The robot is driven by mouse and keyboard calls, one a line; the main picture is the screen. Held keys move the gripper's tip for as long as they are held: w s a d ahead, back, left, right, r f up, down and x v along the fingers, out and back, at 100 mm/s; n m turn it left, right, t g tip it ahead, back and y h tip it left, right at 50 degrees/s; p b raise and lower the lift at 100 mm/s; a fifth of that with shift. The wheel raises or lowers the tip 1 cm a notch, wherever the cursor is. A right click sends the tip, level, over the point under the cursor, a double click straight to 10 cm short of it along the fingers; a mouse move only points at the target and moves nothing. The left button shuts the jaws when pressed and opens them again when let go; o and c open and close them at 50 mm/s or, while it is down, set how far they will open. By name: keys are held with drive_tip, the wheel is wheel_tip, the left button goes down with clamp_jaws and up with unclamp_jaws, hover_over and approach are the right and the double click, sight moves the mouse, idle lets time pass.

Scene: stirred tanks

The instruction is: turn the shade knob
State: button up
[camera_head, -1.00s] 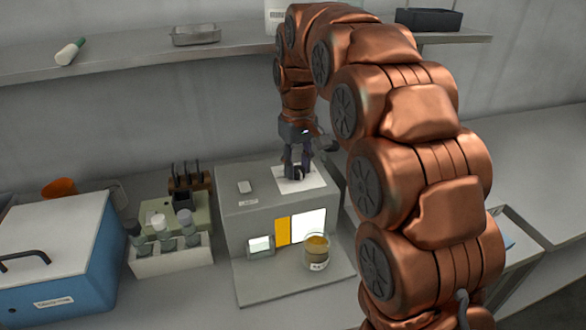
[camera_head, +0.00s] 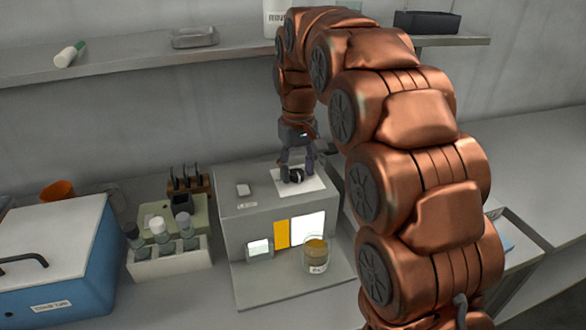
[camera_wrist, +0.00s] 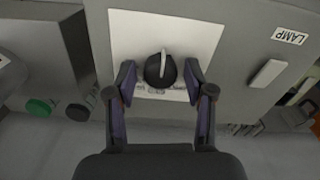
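The shade knob (camera_wrist: 160,70) is a round black knob with a pale pointer line, on a white plate (camera_wrist: 205,40) on top of the grey box (camera_head: 265,220). It also shows in the head view (camera_head: 296,175). My gripper (camera_wrist: 161,82) is open, with one finger on either side of the knob and a small gap on both sides. In the head view my gripper (camera_head: 297,170) points down at the knob from above. Small markings by the knob are too blurred to read. The box front has an orange strip (camera_head: 282,233) beside a bright white window (camera_head: 308,228).
A lamp switch (camera_wrist: 268,73) sits beside the plate. A jar with brown contents (camera_head: 315,255) stands on the box's front ledge. A rack of bottles (camera_head: 170,257) and a blue box (camera_head: 60,270) are at the left. A shelf (camera_head: 130,62) runs behind.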

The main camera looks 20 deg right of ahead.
sight(297, 172)
drive_tip(key=shift+o, duration=0.2)
drive_tip(key=shift+w+r, duration=0.1)
drive_tip(key=shift+r, duration=3.7)
drive_tip(key=s+f+m+g+p, duration=0.1)
drive_tip(key=s+f, duration=0.5)
drive_tip(key=s, duration=1.1)
drive_tip(key=s+f+m+p, duration=0.1)
drive_tip(key=s+f+p, duration=0.2)
drive_tip(key=s, duration=1.5)
wheel_tip(297, 172, down, 3)
drive_tip(key=shift+a+f+g+p, duration=0.15)
drive_tip(key=shift+a+g+p, duration=0.2)
drive_tip(key=shift+a+g, duration=0.1)
